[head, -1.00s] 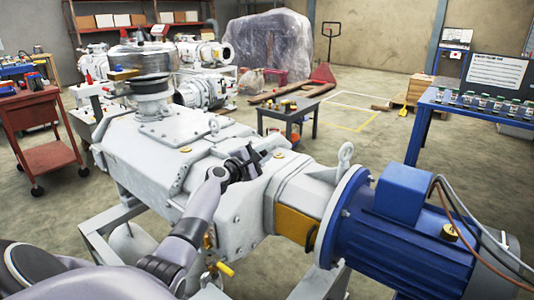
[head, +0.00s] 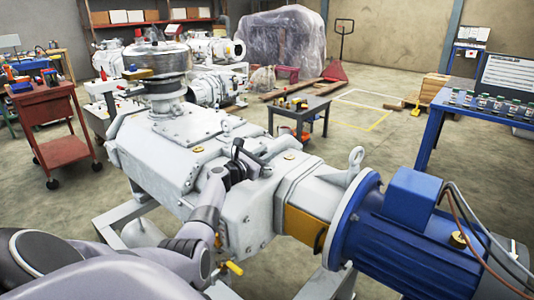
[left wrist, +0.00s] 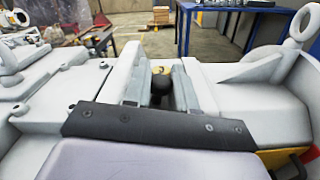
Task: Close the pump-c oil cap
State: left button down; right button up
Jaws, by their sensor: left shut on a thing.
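The grey pump (head: 160,165) with its blue motor (head: 415,225) fills the middle of the head view. My left gripper (head: 242,158) is over the pump's top near the motor end. In the left wrist view, the two pale fingers of my left gripper (left wrist: 162,82) stand on either side of a dark round knob (left wrist: 160,84), which looks like the oil cap. The gripper is shut on it. The cap's lower part and its seat are hidden by the gripper. My right gripper is not in view.
A red cart (head: 55,130) stands at left and a blue table (head: 440,110) at right. The floor behind is partly clear.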

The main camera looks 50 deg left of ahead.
pick_arm(q)
jog(key=shift+a+f+n, duration=0.15)
jog(key=shift+f+n, duration=0.05)
jog(key=shift+n, duration=0.2)
dwell(0.3)
jog(key=c, duration=1)
grip_release()
jog(key=shift+s, duration=0.1)
jog(key=shift+s+p, duration=0.35)
jog(key=shift+s, duration=0.1)
jog(key=s, duration=0.1)
jog(key=s+p, duration=0.1)
jog(key=s, duration=0.2)
jog(key=shift+s+d, duration=0.3)
jog(key=shift+s, duration=0.8)
